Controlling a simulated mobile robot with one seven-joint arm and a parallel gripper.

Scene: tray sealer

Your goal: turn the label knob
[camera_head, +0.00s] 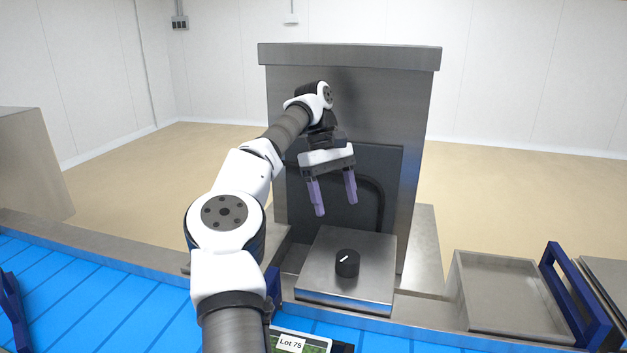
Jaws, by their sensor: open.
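The label knob (347,262) is a small black round knob with a white pointer line. It stands on top of a square grey metal box (325,283) in front of the tall steel sealer housing (420,110). The white line slants toward the upper right. My gripper (335,208) has two purple fingers spread apart with nothing between them. In the picture it is above the knob, fingers pointing down, and apart from it.
A blue belt (90,300) runs along the front left. A label reading "Lot 75" (291,343) shows at the bottom, partly hidden by my arm. At right are a shallow metal tray (505,331) and a blue frame (578,297).

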